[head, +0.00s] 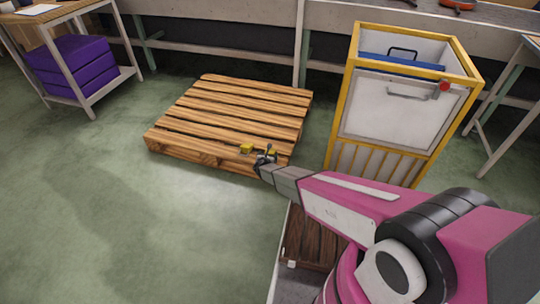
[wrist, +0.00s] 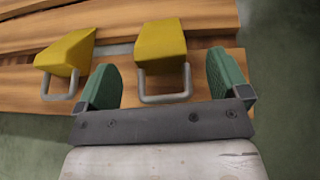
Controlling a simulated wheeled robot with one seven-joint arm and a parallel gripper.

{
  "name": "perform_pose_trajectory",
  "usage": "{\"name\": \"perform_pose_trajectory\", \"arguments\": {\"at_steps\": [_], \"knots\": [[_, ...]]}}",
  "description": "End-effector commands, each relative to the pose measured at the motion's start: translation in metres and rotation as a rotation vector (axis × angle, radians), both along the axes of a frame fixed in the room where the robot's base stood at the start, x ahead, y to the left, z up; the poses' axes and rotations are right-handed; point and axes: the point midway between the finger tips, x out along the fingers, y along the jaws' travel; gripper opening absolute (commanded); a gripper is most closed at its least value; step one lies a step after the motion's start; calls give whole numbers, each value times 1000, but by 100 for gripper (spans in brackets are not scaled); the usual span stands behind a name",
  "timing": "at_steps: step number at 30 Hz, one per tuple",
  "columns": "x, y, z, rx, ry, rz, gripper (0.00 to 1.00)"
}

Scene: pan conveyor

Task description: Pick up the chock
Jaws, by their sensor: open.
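Two yellow wedge-shaped chocks with grey wire handles rest on the near edge of the wooden pallet (head: 215,128). In the head view, the left chock (head: 247,149) is clear, and the right chock (head: 272,152) is partly covered by my gripper (head: 265,158). In the wrist view, the right chock (wrist: 161,46) stands ahead of the gap between the green finger pads of my gripper (wrist: 166,78). Its handle reaches toward that gap. The left chock (wrist: 66,54) lies outside the left finger. My gripper is open and empty.
A yellow-framed white bin (head: 400,105) stands right of the pallet. A shelf table (head: 90,85) with purple stacked blocks (head: 72,68) is at the back left. A long bench (head: 255,20) runs along the back. The green floor (head: 110,210) left of the pallet is clear.

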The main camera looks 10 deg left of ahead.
Motion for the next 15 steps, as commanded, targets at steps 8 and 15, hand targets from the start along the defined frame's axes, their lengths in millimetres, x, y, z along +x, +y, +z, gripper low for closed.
{"name": "perform_pose_trajectory", "arguments": {"at_steps": [8, 15], "knots": [[34, 3, -18, 0, 0, 0, 94], [35, 2, -18, 0, 0, 0, 94]]}}
